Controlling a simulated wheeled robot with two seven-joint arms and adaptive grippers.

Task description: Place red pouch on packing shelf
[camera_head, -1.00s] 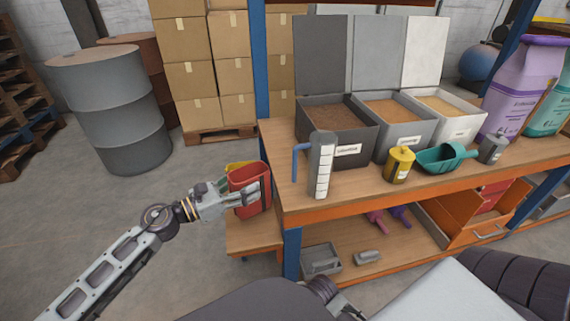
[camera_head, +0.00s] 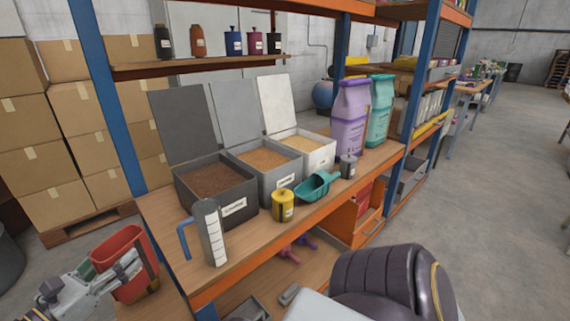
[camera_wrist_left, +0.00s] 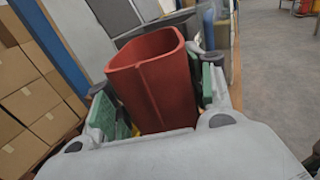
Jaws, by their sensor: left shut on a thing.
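The red pouch (camera_head: 133,279) is an open-topped, upright container at the lower left of the head view. My left gripper (camera_head: 128,268) is shut on it, with fingers on its sides. In the left wrist view the red pouch (camera_wrist_left: 155,80) stands between the two green-padded fingers of the left gripper (camera_wrist_left: 160,95), its opening facing up. The pouch is left of the workbench's (camera_head: 172,215) left end. Which shelf is the packing shelf I cannot tell. My right gripper is not in view.
Three lidded bins (camera_head: 240,209) line the bench. Cardboard boxes (camera_head: 95,105) are stacked behind.

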